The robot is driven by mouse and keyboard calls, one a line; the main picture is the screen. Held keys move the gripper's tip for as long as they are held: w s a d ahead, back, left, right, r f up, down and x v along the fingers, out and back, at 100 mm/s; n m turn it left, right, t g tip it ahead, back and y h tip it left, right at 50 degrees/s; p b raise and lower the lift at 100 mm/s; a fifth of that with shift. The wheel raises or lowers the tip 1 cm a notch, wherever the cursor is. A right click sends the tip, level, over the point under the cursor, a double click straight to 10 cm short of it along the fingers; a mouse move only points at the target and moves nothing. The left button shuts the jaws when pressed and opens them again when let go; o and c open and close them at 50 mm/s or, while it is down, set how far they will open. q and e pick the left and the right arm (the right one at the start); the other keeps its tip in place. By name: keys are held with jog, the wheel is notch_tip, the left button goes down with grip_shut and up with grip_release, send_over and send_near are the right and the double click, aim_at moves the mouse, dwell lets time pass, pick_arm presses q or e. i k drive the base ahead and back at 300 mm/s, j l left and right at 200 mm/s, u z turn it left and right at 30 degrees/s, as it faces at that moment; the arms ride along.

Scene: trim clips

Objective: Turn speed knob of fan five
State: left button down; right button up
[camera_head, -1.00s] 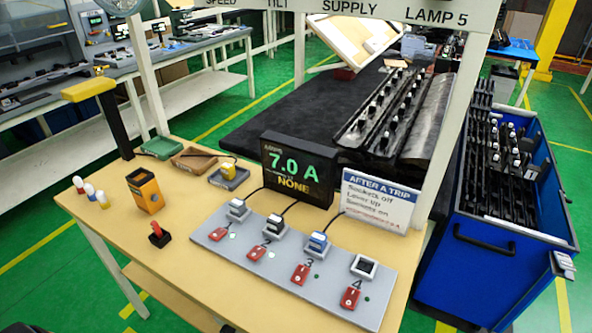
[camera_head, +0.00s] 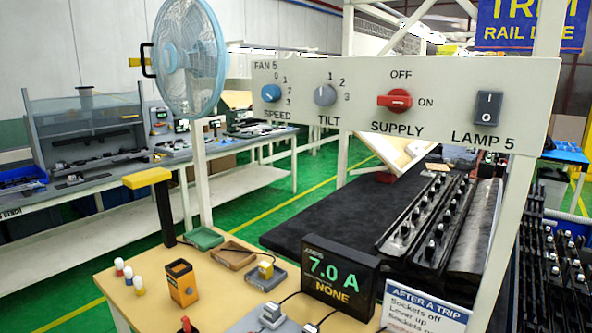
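The blue speed knob (camera_head: 271,93) sits at the left of the pale control panel (camera_head: 447,80) under the label FAN 5. Marks 0, 1, 2 and 3 curve around its right side; I cannot tell which mark it points at. The fan (camera_head: 187,60), with a pale blue cage, stands on a white post just left of the panel. A grey tilt knob (camera_head: 325,95) is right of the speed knob. The red supply knob (camera_head: 394,101) has its bar lying level, towards ON. Neither of my grippers is in view.
The lamp switch (camera_head: 487,108) is at the panel's right end. Below are a wooden bench (camera_head: 215,300) and a display (camera_head: 340,281) reading 7.0 A and NONE. A yellow-topped black post (camera_head: 163,215) rises at the bench's left. The space before the panel looks clear.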

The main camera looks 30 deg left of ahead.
aim_at(270, 92)
jog(key=j+z, duration=0.45)
jog(key=j, duration=1.45)
jog(key=k, duration=0.05)
